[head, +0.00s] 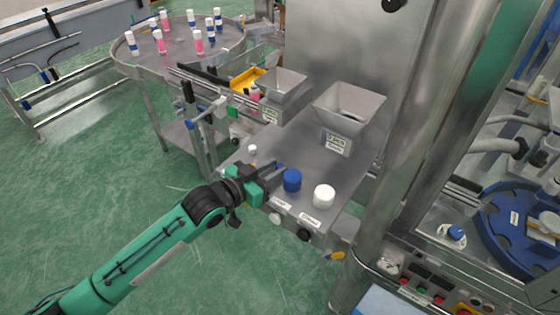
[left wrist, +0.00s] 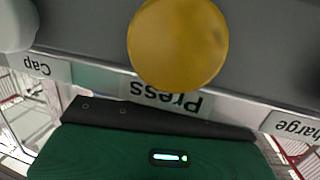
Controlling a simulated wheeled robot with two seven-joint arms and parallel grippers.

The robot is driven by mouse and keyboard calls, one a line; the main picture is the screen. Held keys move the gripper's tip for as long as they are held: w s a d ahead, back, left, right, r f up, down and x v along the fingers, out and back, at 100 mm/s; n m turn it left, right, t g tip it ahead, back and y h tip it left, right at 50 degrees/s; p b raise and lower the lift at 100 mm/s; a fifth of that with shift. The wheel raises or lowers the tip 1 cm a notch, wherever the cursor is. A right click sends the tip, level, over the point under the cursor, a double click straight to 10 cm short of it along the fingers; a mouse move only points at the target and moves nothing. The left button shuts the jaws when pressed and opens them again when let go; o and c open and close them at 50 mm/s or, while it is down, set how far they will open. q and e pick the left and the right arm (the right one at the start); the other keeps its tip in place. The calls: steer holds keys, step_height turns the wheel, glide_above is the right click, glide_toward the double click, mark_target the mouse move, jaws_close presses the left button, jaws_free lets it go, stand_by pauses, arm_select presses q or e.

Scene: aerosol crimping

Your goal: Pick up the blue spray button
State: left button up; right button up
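In the head view, a short blue cylinder, which looks like the blue spray button (head: 291,180), stands upright on the grey metal bench near its front edge. A similar white cylinder (head: 323,197) stands to its right. My left gripper (head: 277,176) comes in from the left, low over the bench, with its tip just left of the blue cylinder. I cannot tell if it touches it, and its finger gap is not clear. The left wrist view shows no fingers and no blue cylinder. My right gripper is out of view.
A yellow round knob (left wrist: 178,42) fills the top of the left wrist view, above a "Press" label. Two metal hoppers (head: 349,107) stand behind on the bench. A small white piece (head: 253,150) stands left. A round table (head: 180,55) holds several bottles. A steel column rises right.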

arm_select(q)
steer(key=shift+w+d, duration=0.15)
jaws_close()
